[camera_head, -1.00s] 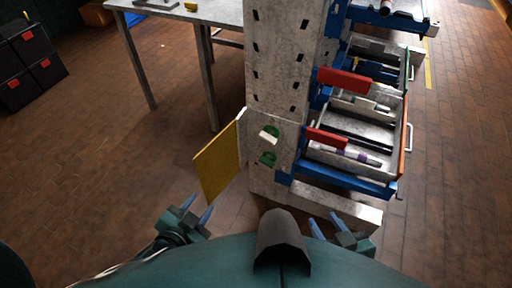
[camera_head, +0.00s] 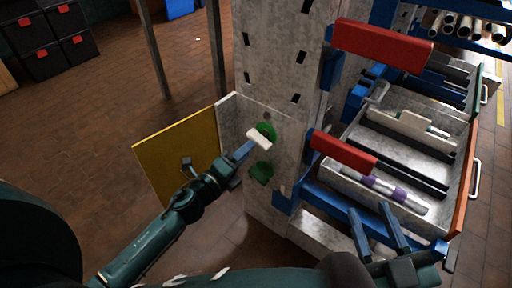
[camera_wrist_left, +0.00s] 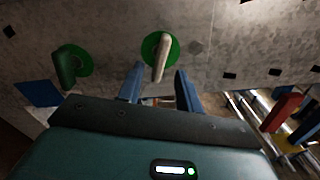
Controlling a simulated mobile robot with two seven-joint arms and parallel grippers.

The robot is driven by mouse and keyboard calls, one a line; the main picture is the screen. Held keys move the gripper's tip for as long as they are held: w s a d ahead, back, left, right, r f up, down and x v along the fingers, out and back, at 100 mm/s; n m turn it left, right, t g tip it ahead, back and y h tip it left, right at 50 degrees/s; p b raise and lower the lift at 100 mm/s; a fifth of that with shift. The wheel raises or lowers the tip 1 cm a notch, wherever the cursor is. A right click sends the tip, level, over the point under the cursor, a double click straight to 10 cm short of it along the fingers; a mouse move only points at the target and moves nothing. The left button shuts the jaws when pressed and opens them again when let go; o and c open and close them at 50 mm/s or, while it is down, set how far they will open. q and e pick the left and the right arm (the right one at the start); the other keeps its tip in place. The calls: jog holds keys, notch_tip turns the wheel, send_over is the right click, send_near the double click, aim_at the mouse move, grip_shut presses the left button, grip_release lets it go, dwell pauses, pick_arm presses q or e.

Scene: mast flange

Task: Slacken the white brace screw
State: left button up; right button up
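The white brace screw (camera_head: 259,139) has a white bar handle on a green round base, set in the grey mast face. It also shows in the left wrist view (camera_wrist_left: 161,58). Just below it on the mast is an all-green screw (camera_head: 261,173), at the left in the left wrist view (camera_wrist_left: 68,66). My left gripper (camera_head: 244,151) is at the white handle. In the left wrist view its two blue fingers (camera_wrist_left: 158,68) are apart, one on each side of the handle's lower end; I cannot tell whether they touch it. My right gripper (camera_head: 370,210) is open and empty by the drawers.
A yellow panel (camera_head: 170,150) stands open left of the mast (camera_head: 277,60), close to my left arm. Open drawers (camera_head: 465,165) with red-handled parts and tubes are at the right, near my right gripper. Dark bins with red labels (camera_head: 72,45) stand far left.

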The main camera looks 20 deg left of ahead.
aim_at(258, 138)
pick_arm(q)
jog(key=shift+x, duration=3.1)
jog(key=shift+c, duration=0.3)
grip_shut()
